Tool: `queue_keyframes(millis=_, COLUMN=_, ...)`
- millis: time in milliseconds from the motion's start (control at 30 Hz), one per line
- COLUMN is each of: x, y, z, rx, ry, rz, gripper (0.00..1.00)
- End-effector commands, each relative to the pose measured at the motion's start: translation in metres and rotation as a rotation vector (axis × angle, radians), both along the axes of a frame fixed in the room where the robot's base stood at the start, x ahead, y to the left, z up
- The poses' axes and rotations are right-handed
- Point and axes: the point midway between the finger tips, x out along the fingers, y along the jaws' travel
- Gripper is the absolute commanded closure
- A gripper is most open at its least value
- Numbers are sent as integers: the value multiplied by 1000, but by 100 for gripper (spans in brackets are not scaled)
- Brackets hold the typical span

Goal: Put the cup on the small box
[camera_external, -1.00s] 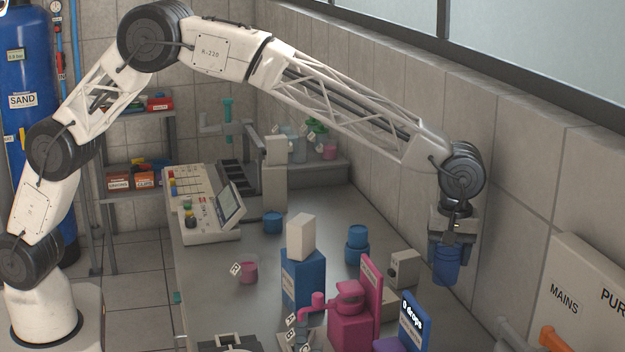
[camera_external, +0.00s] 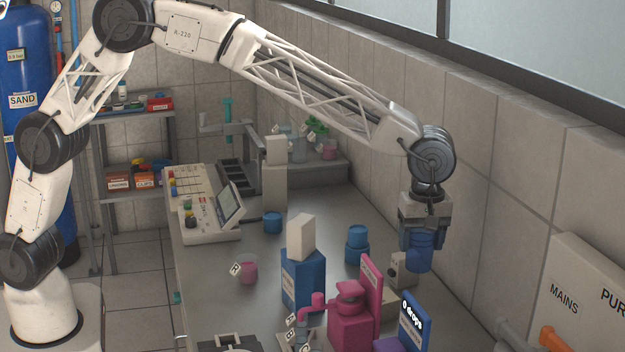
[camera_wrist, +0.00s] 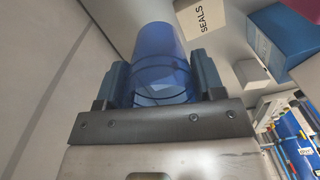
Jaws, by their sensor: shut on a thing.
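The blue see-through cup (camera_external: 419,259) is held in the air in my gripper (camera_external: 420,243), at the right of the external view. In the wrist view the cup (camera_wrist: 163,50) sits between the two fingers, which press on its sides. A small pale box (camera_external: 400,272) stands low near the wall, partly hidden behind the cup in the external view. Another small pale box (camera_external: 301,237) rests on top of a tall blue box (camera_external: 303,283). I cannot tell which is the task's small box.
A pink device (camera_external: 350,315) and a blue panel (camera_external: 413,322) stand at the front. Stacked blue containers (camera_external: 357,245) are left of my gripper. A pink beaker (camera_external: 247,271) stands further left. The tiled wall (camera_external: 510,210) is close on the right.

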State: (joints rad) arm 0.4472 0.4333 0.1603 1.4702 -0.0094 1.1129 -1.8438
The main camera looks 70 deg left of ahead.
Motion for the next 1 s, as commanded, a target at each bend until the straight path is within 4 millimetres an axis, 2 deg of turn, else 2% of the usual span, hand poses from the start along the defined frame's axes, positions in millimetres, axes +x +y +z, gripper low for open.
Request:
queue_keyframes(millis=200, x=-35, y=18, z=15, rx=-1, ry=-4, rz=154, gripper=60)
queue_keyframes(millis=400, x=-58, y=29, z=23, rx=-1, ry=-4, rz=257, gripper=60)
queue_keyframes(millis=600, x=-67, y=34, z=25, rx=-2, ry=-4, rz=300, gripper=60)
queue_keyframes(millis=1000, x=-68, y=34, z=24, rx=-2, ry=-4, rz=304, gripper=60)
